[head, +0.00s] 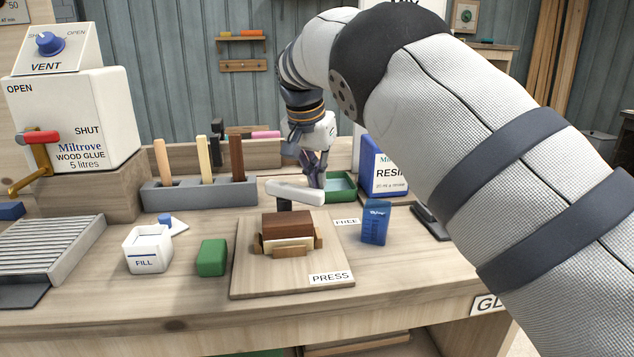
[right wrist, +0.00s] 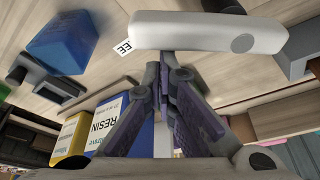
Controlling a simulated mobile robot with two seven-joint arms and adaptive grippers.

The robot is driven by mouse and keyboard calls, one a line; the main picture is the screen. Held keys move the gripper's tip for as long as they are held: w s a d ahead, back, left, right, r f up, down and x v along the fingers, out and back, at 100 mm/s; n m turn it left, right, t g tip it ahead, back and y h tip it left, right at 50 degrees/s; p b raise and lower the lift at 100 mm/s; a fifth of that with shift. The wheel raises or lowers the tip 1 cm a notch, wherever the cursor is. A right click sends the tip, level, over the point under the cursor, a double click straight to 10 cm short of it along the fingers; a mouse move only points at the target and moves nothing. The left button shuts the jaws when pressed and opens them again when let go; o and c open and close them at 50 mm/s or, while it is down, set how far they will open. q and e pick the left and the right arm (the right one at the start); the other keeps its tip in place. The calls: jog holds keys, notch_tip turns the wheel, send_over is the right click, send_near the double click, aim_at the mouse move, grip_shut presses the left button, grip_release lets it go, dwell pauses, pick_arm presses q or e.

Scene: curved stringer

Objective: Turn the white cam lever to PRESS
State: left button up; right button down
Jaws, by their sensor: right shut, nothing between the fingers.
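The white cam lever (head: 295,192) sits on a dark post at the back of a wooden press board (head: 245,250). Its bar lies roughly level, with its free end toward the FREE label (head: 346,222) on the right. The PRESS label (head: 331,278) is at the board's front right. My right gripper (head: 318,183) is shut and empty, with its fingertips right at the lever's free end. In the right wrist view the lever (right wrist: 205,32) spans just beyond the shut fingertips (right wrist: 167,58); I cannot tell whether they touch. My left gripper is not in view.
A brown block (head: 287,226) sits in the press on the board. A blue container (head: 375,222) stands right of the board, with a resin box (head: 384,165) and green tray (head: 341,187) behind. A green block (head: 211,258) and FILL box (head: 148,249) are left.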

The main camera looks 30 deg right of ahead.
aim_at(314, 195)
jog(key=s+m, duration=0.1)
jog(key=m, duration=0.1)
jog(key=a+m+g, duration=0.1)
jog(key=shift+s+a+m+h, duration=0.15)
jog(key=shift+s+m+h, duration=0.15)
jog(key=shift+s+m, duration=0.1)
jog(key=m, duration=0.1)
jog(key=a+m+g, duration=0.1)
jog(key=shift+s+a+f+m+b, duration=0.1)
jog(key=shift+s+a+m+b, duration=0.1)
jog(key=shift+s+m+b, duration=0.15)
jog(key=shift+s+a+m+g, duration=0.3)
jog(key=shift+a+m, duration=0.2)
jog(key=shift+m, duration=0.35)
jog(key=shift+a+m, duration=0.2)
jog(key=shift+m, duration=0.1)
jog(key=shift+s+a, duration=0.1)
jog(key=shift+a, duration=0.45)
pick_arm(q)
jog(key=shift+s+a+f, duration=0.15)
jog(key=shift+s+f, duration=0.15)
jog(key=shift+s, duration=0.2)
pick_arm(e)
jog(key=shift+a, duration=0.35)
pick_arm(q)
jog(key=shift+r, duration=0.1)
